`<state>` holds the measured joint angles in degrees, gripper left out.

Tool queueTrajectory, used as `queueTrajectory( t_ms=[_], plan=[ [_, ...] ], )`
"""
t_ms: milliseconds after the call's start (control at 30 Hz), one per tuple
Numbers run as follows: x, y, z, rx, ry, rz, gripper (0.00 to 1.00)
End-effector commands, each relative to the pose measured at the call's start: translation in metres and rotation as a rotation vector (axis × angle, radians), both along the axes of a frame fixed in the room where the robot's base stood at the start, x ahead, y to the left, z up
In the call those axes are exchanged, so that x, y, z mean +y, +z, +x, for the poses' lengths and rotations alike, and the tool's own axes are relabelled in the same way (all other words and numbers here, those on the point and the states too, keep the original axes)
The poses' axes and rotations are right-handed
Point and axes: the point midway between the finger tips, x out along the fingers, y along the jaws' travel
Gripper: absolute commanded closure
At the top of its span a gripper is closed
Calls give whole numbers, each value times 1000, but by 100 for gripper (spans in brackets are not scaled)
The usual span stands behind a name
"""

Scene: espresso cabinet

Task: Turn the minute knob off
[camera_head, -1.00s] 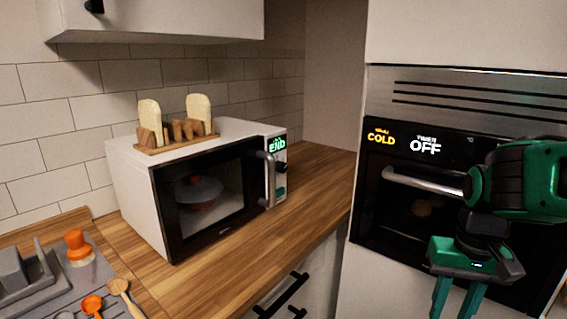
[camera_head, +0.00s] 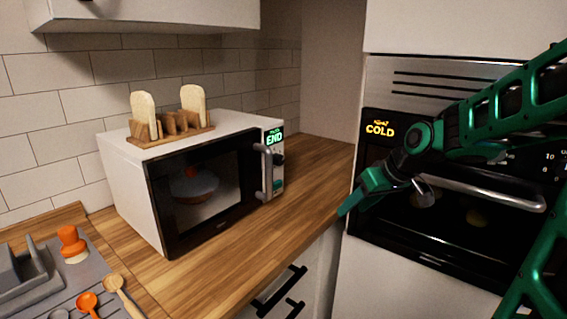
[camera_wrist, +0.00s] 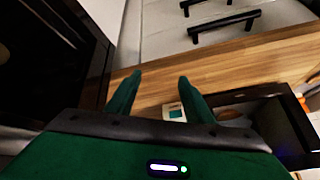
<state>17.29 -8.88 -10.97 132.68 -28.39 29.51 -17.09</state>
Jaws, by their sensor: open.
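The white microwave (camera_head: 130,190) stands on the wooden counter. A dark round knob (camera_head: 279,159) sits on its control panel, below a green display (camera_head: 274,139) reading END. I cannot tell from any label whether this is the minute knob. My gripper (camera_head: 345,210) is to the right of the panel, apart from it, in front of the oven's left edge and by the counter's edge. In the wrist view my gripper (camera_wrist: 160,76) is open and empty, over the counter. Part of the microwave (camera_wrist: 291,118) shows at the lower right there; I cannot make out the knob.
The oven (camera_head: 430,240) at the right shows COLD; my arm hides its timer display and part of its handle (camera_head: 490,193). The microwave handle (camera_head: 266,172) sticks out beside the panel. A toast rack (camera_head: 175,129) stands on top. Counter (camera_head: 310,185) right of the microwave is clear.

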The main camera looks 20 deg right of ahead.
Motion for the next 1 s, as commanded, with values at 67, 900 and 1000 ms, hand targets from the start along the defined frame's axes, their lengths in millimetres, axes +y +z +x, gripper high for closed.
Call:
queueTrajectory(
  t_ms=[67, 900, 1000],
  plan=[
    [15, 15, 48, -129, 106, 32, 52],
    [100, 69, 192, -581, 367, 176, 52],
    [109, 62, 205, -582, 365, 175, 52]
  ],
)
